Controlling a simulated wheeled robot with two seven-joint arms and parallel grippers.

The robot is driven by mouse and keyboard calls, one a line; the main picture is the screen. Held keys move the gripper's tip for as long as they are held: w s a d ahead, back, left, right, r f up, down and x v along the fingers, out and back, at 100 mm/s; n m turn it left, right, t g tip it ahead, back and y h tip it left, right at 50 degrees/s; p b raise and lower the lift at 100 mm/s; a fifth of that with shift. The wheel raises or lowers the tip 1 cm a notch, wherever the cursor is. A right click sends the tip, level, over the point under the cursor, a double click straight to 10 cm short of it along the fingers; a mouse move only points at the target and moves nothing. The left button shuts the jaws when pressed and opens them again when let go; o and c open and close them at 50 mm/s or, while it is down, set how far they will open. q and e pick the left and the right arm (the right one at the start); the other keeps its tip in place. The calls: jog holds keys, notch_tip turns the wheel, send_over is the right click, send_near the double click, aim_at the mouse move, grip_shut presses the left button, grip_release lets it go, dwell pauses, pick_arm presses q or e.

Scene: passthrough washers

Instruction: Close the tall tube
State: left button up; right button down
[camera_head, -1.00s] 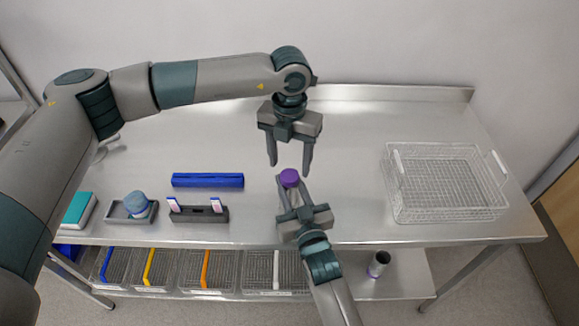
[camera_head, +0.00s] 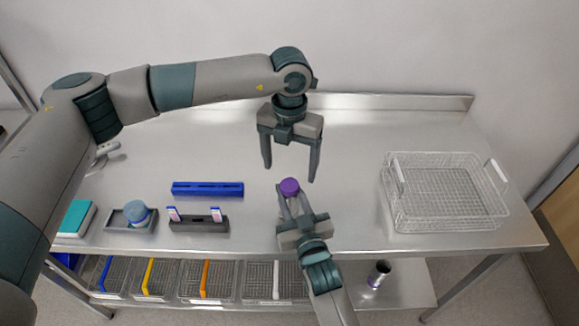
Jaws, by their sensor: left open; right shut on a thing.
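The tall tube shows only as a purple cap (camera_head: 290,187) at the tips of my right gripper (camera_head: 292,197). My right gripper is shut on it, and its fingers and palm hide the body below. I cannot tell whether the purple cap is fully seated. My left gripper (camera_head: 290,172) is open and empty, pointing down, with its fingertips above and behind the purple cap and apart from it.
A dark rack (camera_head: 198,221) holds small tubes, near a blue bar (camera_head: 208,189). A blue-lidded jar (camera_head: 135,212) sits in a grey tray. A wire basket (camera_head: 445,222) stands at right. The table's middle back is clear.

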pick_arm(q)
notch_tip(320, 180, up, 11)
jog(key=shift+f, duration=0.15)
dwell(0.4)
pick_arm(e)
jog(key=c, duration=1.3)
grip_release()
pick_arm(q)
jog(key=shift+f, duration=0.1)
pick_arm(e)
jog(key=shift+s, duration=0.15)
pick_arm(q)
jog(key=shift+f+b, duration=2.4)
jog(key=shift+b, duration=0.05)
pick_arm(e)
jog(key=v, duration=1.7)
jog(key=shift+d, duration=0.1)
